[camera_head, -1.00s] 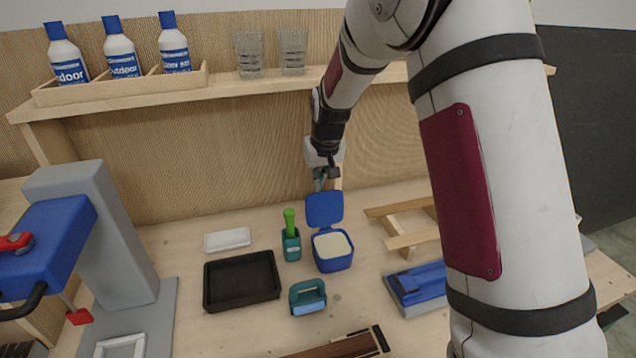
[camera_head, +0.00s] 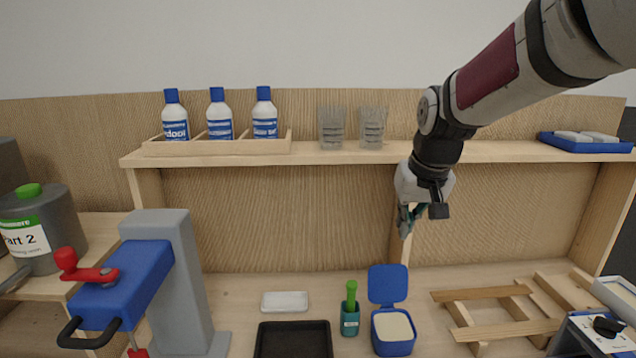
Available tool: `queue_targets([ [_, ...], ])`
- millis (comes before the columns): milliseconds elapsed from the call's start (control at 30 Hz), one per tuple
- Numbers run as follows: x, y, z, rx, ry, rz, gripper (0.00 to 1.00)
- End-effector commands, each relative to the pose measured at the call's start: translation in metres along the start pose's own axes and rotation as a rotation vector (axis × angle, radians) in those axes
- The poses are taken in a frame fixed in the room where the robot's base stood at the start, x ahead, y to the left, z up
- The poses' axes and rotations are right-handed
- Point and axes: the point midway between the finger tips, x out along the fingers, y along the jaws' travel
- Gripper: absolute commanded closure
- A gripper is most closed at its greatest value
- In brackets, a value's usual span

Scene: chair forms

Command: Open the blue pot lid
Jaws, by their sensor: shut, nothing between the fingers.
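The blue pot (camera_head: 393,333) stands on the workbench, with pale cream contents showing at its top. Its blue lid (camera_head: 388,284) is swung up and stands upright at the back of the pot. My gripper (camera_head: 405,228) hangs above and slightly right of the lid, in front of the back panel and below the shelf. It is shut, with nothing held, and is apart from the lid.
A green-handled brush in a teal holder (camera_head: 350,315) stands left of the pot. A black tray (camera_head: 293,342) and white dish (camera_head: 285,301) lie further left. A wooden frame (camera_head: 500,308) lies right. The shelf (camera_head: 340,155) carries bottles and glasses.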

Motion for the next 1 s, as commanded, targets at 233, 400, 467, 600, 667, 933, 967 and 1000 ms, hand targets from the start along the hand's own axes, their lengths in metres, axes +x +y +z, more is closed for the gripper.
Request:
queue_targets([
  [233, -0.064, -0.002, 0.062, 0.001, 0.035, -0.008, 1.0],
  [400, -0.094, -0.004, 0.108, -0.001, 0.054, -0.008, 1.0],
  [467, -0.103, -0.004, 0.126, -0.002, 0.061, -0.007, 1.0],
  [600, -0.118, -0.005, 0.166, -0.005, 0.077, -0.002, 1.0],
  [667, -0.122, -0.005, 0.183, -0.006, 0.083, 0.001, 1.0],
  [933, -0.127, -0.004, 0.233, -0.008, 0.1, 0.014, 1.0],
  [967, -0.128, -0.004, 0.235, -0.008, 0.101, 0.015, 1.0],
  [1000, -0.127, -0.004, 0.237, -0.008, 0.102, 0.015, 1.0],
])
